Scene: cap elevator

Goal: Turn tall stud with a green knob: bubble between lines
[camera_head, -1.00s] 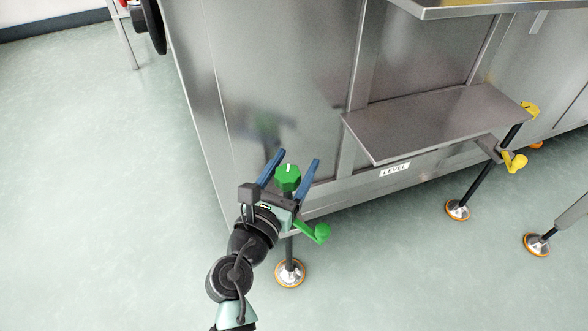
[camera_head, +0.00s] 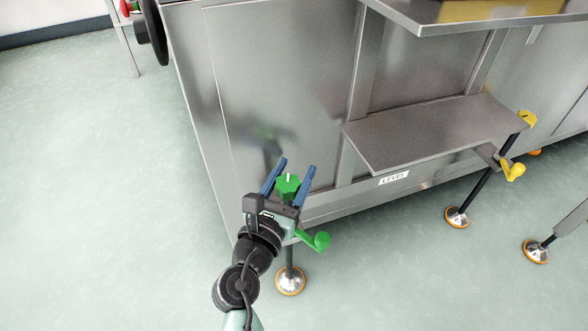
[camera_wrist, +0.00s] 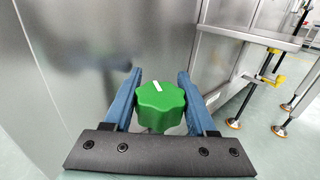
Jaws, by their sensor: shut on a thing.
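The tall stud's green knob (camera_head: 287,187) is lobed, with a white mark on top, at the front corner of the steel cabinet. The stud (camera_head: 289,258) runs down to a round metal foot with an orange ring (camera_head: 290,281). No bubble or lines can be made out in either view.
A green lever (camera_head: 314,240) sticks out below the knob, right of my gripper. A second stud with a yellow knob (camera_head: 527,118) and yellow lever (camera_head: 513,171) stands beyond. Floor at left is clear.

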